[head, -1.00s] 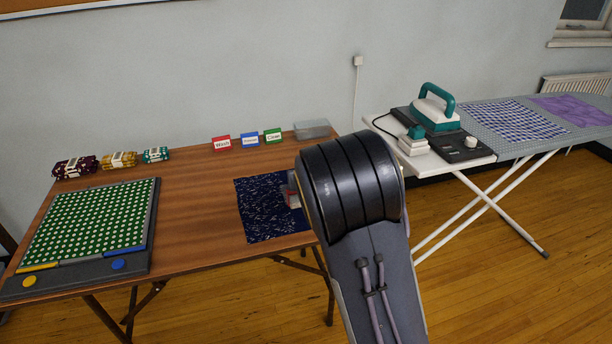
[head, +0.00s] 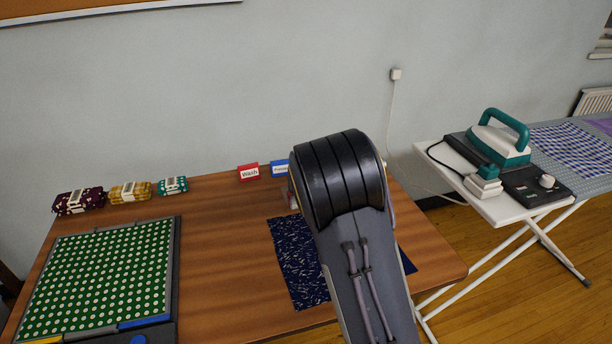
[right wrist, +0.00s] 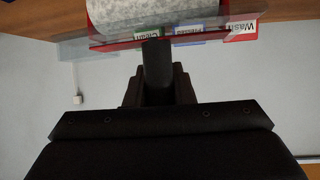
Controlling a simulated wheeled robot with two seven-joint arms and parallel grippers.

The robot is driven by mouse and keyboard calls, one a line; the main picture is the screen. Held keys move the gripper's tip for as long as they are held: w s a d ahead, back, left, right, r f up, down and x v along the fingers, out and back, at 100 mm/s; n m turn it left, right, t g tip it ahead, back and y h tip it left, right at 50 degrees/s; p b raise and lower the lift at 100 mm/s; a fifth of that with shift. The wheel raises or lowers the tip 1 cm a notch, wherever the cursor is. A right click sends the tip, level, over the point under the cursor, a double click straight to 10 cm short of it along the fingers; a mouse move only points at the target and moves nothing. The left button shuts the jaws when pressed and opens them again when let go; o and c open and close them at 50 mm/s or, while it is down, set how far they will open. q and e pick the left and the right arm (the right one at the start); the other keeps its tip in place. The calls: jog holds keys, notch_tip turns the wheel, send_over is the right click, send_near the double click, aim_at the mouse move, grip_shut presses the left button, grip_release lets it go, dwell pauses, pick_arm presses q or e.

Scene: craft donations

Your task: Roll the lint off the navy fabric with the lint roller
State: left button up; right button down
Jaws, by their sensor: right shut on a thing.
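The navy fabric (head: 297,264) lies on the wooden table, partly hidden behind my right arm. Pale lint specks cover its visible left part; a small corner shows right of the arm. My right gripper (right wrist: 157,88) is shut on the dark handle of the lint roller, with its pale speckled cylinder (right wrist: 150,14) and red frame at the top of the right wrist view. Contact with the fabric cannot be told. My left gripper is not in view.
A green dotted cloth on a board (head: 100,275) lies at the left. Several fabric bundles (head: 130,191) and the Wash sign (head: 249,172) stand along the back. An iron (head: 500,138) stands by the ironing board at the right. The table between board and fabric is clear.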

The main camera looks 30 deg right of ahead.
jog(key=shift+w+f, duration=0.1)
jog(key=shift+f, duration=0.75)
jog(key=shift+f+b, duration=0.2)
jog(key=shift+b, duration=0.3)
jog(key=shift+f+b, duration=0.35)
jog(key=shift+f, duration=0.05)
